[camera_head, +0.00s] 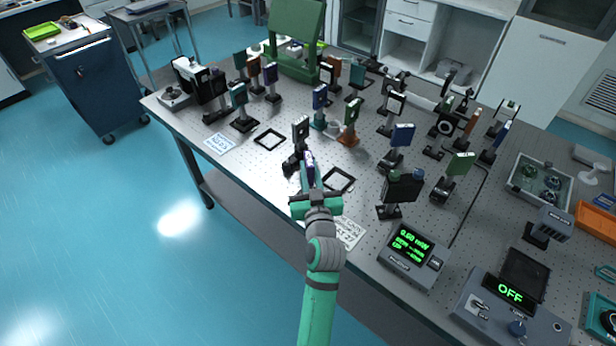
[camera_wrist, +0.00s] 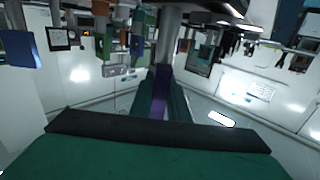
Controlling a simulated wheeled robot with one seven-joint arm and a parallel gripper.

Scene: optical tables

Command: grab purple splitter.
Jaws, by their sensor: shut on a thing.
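The purple splitter (camera_head: 310,158) shows as a small purple edge at the tip of my arm, above the front part of the optical table. In the wrist view the purple splitter (camera_wrist: 161,98) is a narrow upright strip between my two dark green fingers. My gripper (camera_head: 307,168) is shut on it; in the wrist view my gripper (camera_wrist: 164,100) has one finger on each side of the strip. Most of the splitter is hidden by the fingers. I cannot tell whether its base touches the table.
The optical table (camera_head: 225,128) is crowded with post-mounted optics. A black mount with a pale face (camera_head: 300,130) stands just behind my gripper. A black square frame (camera_head: 339,180) lies to the right, and another frame (camera_head: 270,139) to the left. A power meter (camera_head: 412,252) sits at front right.

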